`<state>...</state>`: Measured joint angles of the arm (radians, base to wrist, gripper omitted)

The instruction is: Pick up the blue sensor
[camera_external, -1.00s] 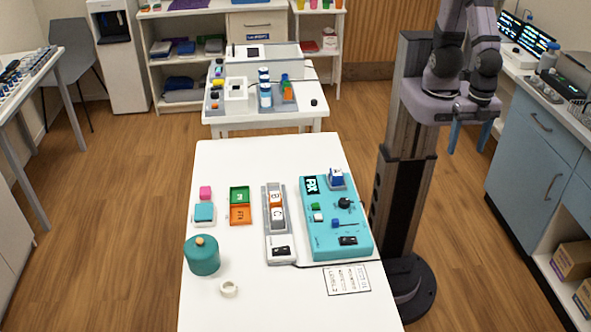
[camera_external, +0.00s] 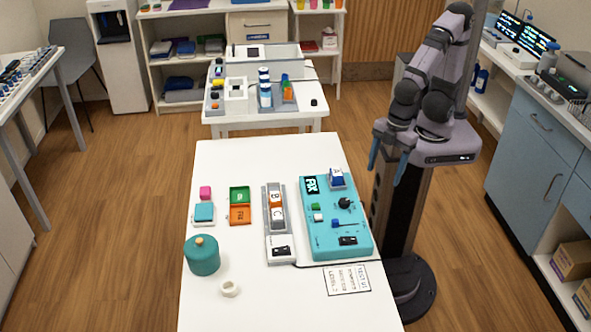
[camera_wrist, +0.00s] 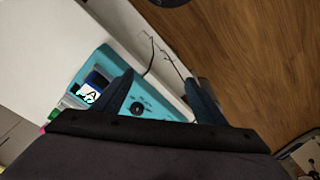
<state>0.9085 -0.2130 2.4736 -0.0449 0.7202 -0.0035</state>
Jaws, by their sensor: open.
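A blue sensor (camera_external: 337,181) with a white face marked "A" sits at the far end of the turquoise panel (camera_external: 325,233) on the white table. In the wrist view the sensor (camera_wrist: 97,78) lies left of my fingers, partly beside the left one. My gripper (camera_external: 386,173) is open and empty, in the air to the right of the sensor, near the table's right edge. Its two blue fingers (camera_wrist: 165,85) point over the panel in the wrist view. Nothing is between them but the panel and its black knob lie in line below.
A grey tray (camera_external: 266,193) with orange-and-white blocks marked "B" and "C" stands left of the panel. Green and orange bins (camera_external: 240,206), a teal pot (camera_external: 202,258) and a white ring (camera_external: 229,289) are further left. A black cable (camera_external: 312,267) runs along the front.

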